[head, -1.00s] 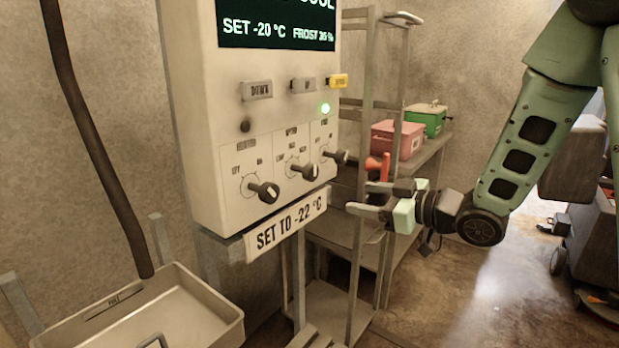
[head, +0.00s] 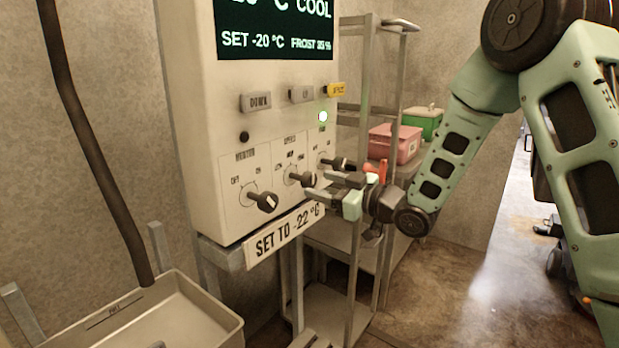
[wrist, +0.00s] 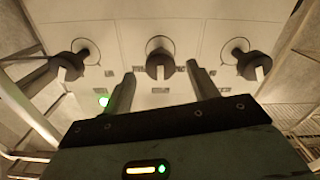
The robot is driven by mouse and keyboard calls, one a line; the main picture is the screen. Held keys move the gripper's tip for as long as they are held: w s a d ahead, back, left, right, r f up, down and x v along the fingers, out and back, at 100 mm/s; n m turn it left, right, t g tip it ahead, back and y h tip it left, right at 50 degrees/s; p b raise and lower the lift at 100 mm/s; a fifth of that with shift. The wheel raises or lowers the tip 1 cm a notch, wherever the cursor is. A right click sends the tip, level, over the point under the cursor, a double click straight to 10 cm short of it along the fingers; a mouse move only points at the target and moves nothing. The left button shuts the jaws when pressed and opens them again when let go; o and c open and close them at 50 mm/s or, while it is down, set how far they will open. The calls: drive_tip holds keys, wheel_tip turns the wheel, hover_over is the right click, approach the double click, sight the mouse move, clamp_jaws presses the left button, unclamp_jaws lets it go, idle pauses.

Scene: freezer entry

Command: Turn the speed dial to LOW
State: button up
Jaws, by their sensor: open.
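The control panel (head: 215,130) carries three black dials in a row. The middle one, under a label that appears to read SPEED, is the speed dial (head: 293,177); it also shows in the wrist view (wrist: 158,65). My gripper (head: 318,186) is in front of it, jaws apart. In the wrist view my gripper (wrist: 161,74) has one fingertip on each side of the speed dial's handle, with no clear contact. The dial's pointing and its small position labels are too small to read surely.
The heater dial (head: 262,200) is to the left and another dial (head: 338,164) is close to the right. Above are buttons (head: 257,101) and a lit green lamp (head: 322,116). A sign (head: 283,237) reads SET TO -22 °C. A metal basin (head: 140,318) stands below left.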

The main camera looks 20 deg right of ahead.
sight(313, 182)
drive_tip(key=shift+p+x, duration=0.3)
drive_tip(key=shift+x, duration=1.95)
drive_tip(key=c, duration=1)
